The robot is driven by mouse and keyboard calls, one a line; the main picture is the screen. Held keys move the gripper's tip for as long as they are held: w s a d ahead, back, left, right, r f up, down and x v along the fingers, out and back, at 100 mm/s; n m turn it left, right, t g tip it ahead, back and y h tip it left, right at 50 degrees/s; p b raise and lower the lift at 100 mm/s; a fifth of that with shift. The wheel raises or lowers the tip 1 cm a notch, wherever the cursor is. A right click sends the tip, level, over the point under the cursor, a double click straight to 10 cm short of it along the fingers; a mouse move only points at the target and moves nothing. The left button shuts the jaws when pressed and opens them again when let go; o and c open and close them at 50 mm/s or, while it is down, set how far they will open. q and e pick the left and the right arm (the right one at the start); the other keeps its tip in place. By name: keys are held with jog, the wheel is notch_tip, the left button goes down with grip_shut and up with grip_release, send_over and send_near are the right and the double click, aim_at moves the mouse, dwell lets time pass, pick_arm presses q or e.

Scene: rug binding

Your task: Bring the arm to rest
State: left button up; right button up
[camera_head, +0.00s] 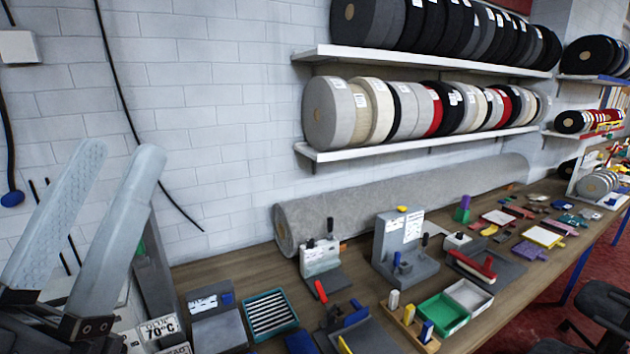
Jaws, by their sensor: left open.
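My left gripper (112,168) is large and close at the lower left of the head view. Its two pale grey fingers point up and to the right, with a clear gap between them. The gripper is open and I see nothing between the fingers. It is in front of the white brick wall and hides the left end of the workbench (232,262). My right gripper and arm are not in view.
A grey rolled rug (400,203) lies along the back of the bench. In front stand grey fixtures (403,250), a teal tray (270,314), and green (443,314) and white bins. Shelves (420,144) of binding rolls hang above. A black chair (590,312) is at lower right.

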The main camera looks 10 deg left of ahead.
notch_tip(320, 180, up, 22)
jog(key=p, duration=2.2)
